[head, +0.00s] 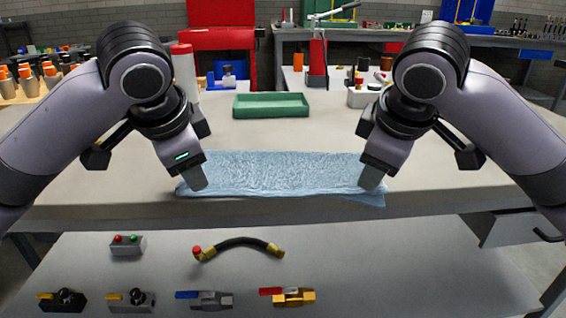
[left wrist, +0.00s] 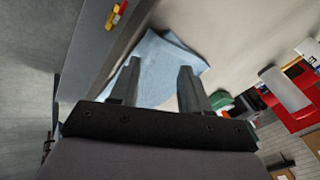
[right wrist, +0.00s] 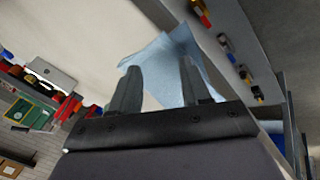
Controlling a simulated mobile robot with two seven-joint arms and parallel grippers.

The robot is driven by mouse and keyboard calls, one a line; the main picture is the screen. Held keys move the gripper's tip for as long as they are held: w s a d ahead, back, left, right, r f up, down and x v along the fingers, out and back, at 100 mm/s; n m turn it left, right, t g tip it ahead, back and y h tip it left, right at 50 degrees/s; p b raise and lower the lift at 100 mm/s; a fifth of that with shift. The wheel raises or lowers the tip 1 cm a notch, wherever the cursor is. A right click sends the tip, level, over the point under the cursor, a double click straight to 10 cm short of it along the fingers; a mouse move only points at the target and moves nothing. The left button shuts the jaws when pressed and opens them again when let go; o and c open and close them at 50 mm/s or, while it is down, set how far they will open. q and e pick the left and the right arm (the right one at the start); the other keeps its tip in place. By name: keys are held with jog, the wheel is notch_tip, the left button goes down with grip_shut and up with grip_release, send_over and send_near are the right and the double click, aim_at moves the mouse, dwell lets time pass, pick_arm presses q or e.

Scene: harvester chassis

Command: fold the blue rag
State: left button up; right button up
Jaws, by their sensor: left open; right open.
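The light blue rag (head: 275,174) lies spread as a wide, low strip along the front edge of the workbench. Its right front corner hangs slightly over the edge. My left gripper (head: 198,187) is at the rag's left end, and my right gripper (head: 371,184) is at its right end. In the left wrist view the two fingers stand apart, with the rag (left wrist: 160,72) between and beyond them. In the right wrist view the fingers are also apart, with the rag (right wrist: 165,68) between and beyond them. Whether the fingertips touch the cloth is hard to tell.
A green tray (head: 271,106) stands behind the rag on the workbench (head: 450,187). A white bottle with a red cap (head: 184,68) is behind my left arm. A lower shelf holds a hose (head: 238,243) and several valves. Bench space between rag and tray is clear.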

pick_arm(q)
jog(key=v, duration=1)
jog(key=shift+s, duration=0.6)
pick_arm(e)
jog(key=v, duration=1)
jog(key=shift+s, duration=0.6)
pick_arm(q)
jog(key=shift+r, duration=0.1)
pick_arm(e)
jog(key=shift+r, duration=0.1)
